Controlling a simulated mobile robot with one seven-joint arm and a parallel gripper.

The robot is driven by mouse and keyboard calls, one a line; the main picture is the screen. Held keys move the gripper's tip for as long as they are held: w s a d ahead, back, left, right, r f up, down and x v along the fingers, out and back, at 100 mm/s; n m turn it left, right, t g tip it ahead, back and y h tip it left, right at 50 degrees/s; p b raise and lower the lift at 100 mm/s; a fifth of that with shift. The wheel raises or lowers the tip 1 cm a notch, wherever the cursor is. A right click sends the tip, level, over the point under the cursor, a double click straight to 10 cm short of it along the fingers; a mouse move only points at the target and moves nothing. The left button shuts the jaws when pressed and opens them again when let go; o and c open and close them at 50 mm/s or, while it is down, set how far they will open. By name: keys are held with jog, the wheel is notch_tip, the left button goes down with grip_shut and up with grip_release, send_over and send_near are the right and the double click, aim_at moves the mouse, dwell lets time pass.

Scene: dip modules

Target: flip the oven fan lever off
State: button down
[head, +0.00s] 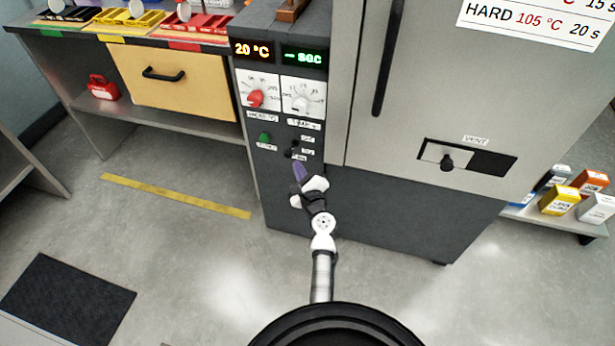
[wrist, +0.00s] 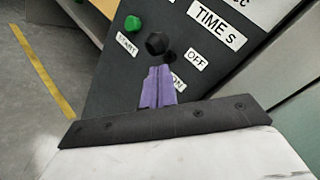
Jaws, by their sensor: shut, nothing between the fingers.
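The oven fan lever (wrist: 155,43) is a small black lever with a faceted knob on the oven's dark control panel. It also shows small in the head view (head: 295,144). An OFF label (wrist: 197,60) is beside it, and an ON label (wrist: 177,82) is lower, partly hidden by my fingers. My gripper (wrist: 160,68) has purple fingers shut together with nothing between them. Its tips are just below the lever's knob in the wrist view. I cannot tell whether they touch it. In the head view my gripper (head: 299,168) is in front of the panel's lower part.
A green START button (wrist: 133,23) is left of the lever. A red knob (head: 256,98) and a white knob (head: 302,102) sit higher, under a display reading 20 °C (head: 252,50). A vent slider (head: 447,162) is on the oven door.

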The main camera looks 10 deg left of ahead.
jog(key=shift+w+a+r, duration=0.15)
jog(key=shift+a+r, duration=0.05)
jog(key=shift+a, duration=0.15)
jog(key=r+p, duration=0.1)
jog(key=p, duration=0.4)
jog(key=r+g+p, duration=0.1)
jog(key=p, duration=0.2)
jog(key=shift+w+r+m, duration=0.25)
jog(key=shift+r+m, duration=0.1)
jog(key=shift+m, duration=0.05)
